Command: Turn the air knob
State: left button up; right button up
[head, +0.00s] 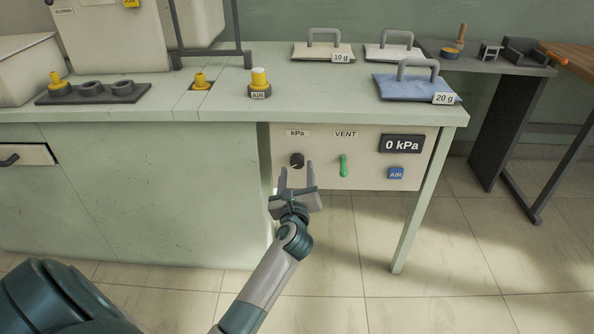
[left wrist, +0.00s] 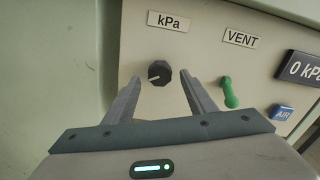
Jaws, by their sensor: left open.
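A small black round knob (head: 297,160) sits under the label "kPa" on the white front panel (head: 320,178) below the table top. It also shows in the left wrist view (left wrist: 159,73), with a pale pointer line on its face. My left gripper (head: 297,167) is open and empty, just in front of and below the knob. In the left wrist view its fingertips (left wrist: 160,80) appear on either side of the knob; I cannot tell whether they touch it. A blue "AIR" tag or button (head: 396,173) is at the panel's right. My right gripper is not in view.
A green lever (head: 343,165) hangs under "VENT", close right of my left gripper. A display (head: 403,144) reads 0 kPa. On the green table stand a yellow-topped piece labelled "AIR" (head: 260,82) and a blue handled pad marked 20 g (head: 412,87). The floor in front is clear.

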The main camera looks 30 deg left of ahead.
pick_arm(q)
jog(key=shift+x, duration=0.9)
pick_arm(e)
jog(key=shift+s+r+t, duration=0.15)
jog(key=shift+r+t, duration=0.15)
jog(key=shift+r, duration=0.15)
pick_arm(q)
jog(key=c, duration=1)
jog(key=shift+c, duration=0.2)
